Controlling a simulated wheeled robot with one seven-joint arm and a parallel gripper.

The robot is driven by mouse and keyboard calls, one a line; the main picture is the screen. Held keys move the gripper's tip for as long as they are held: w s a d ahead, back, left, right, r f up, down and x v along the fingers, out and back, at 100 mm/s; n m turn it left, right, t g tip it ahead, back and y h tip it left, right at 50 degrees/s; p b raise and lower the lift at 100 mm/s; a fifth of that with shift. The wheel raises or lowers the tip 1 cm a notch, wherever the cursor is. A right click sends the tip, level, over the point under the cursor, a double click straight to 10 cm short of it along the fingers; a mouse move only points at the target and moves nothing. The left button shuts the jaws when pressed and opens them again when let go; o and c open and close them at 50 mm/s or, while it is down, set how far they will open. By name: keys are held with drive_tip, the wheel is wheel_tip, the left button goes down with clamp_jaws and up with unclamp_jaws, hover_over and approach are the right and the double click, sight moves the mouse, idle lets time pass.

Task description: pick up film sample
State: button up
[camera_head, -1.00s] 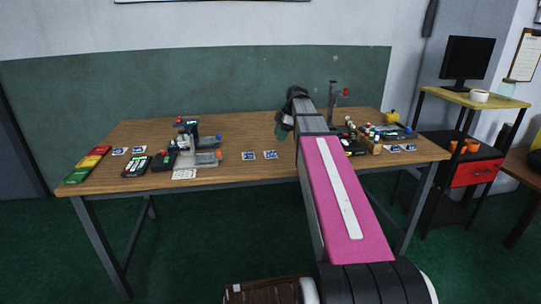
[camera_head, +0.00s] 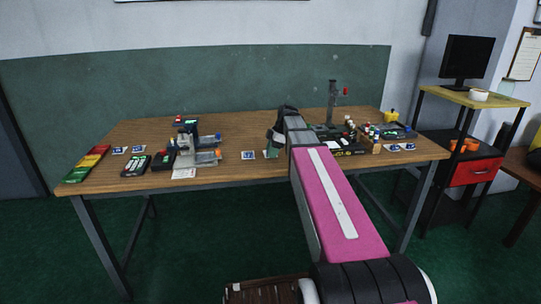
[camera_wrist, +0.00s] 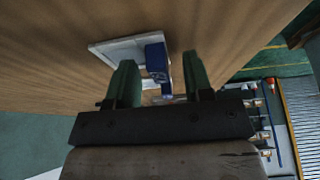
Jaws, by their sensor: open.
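Small white squares with blue on them, likely the film samples, lie on the wooden table. One film sample (camera_head: 249,155) lies flat left of my gripper (camera_head: 271,148), near the table's front edge. My gripper is low over the spot just right of it and hides most of what lies there. In the wrist view, a white square with a raised blue part (camera_wrist: 156,58) lies ahead of my gripper (camera_wrist: 160,75). The two green fingers are apart, and the blue part shows in the gap between them. I cannot tell whether the fingers touch it.
More blue and white squares (camera_head: 128,150) lie at the left and others (camera_head: 400,147) at the right. A grey device (camera_head: 188,145) stands left of my gripper. A stand (camera_head: 332,102) and small bottles (camera_head: 372,132) are at the right. The table's middle back is clear.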

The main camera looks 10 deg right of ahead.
clamp_jaws()
drive_tip(key=shift+r, duration=0.1)
